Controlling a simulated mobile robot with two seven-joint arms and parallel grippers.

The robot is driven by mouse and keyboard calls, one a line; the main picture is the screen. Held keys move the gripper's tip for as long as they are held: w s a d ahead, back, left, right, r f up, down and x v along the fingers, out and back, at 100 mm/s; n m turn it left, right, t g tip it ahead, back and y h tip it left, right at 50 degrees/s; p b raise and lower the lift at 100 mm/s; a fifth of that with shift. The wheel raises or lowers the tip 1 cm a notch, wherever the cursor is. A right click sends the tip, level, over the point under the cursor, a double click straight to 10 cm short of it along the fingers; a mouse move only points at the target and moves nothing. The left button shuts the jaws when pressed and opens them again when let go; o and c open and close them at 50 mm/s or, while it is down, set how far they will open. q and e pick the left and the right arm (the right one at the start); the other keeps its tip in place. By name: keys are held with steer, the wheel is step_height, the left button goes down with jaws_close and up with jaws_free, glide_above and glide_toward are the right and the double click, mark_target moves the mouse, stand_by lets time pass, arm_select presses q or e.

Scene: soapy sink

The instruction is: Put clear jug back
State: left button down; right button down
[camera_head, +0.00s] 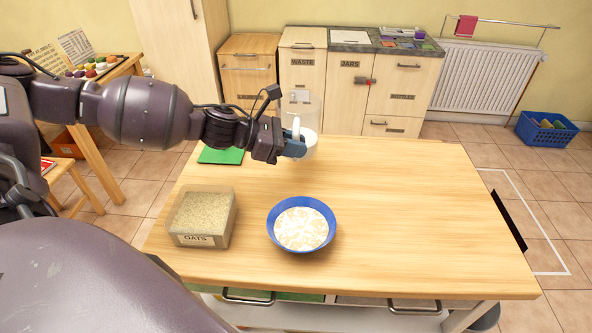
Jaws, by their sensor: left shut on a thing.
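My left gripper (292,146) reaches in from the left over the far edge of the table. It is shut on the clear jug (310,142), which looks see-through and whitish, with a pale upright part, maybe its handle, beside the fingers. The fingers hide part of the jug, and I cannot tell whether its base touches the table or what it holds. My right gripper is not in view.
On the wooden table (420,210) stand an oats box (203,218) and a blue bowl (301,224) of pale food. A green mat (221,154) lies at the far left. The table's right half is clear. Cabinets (345,85) stand behind.

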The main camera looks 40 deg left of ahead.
arm_select(q)
step_height(320, 180, down, 7)
steer(key=shift+r+b, duration=0.2)
steer(key=shift+b, duration=0.1)
steer(key=shift+f, duration=0.4)
steer(key=c, duration=1.1)
jaws_free()
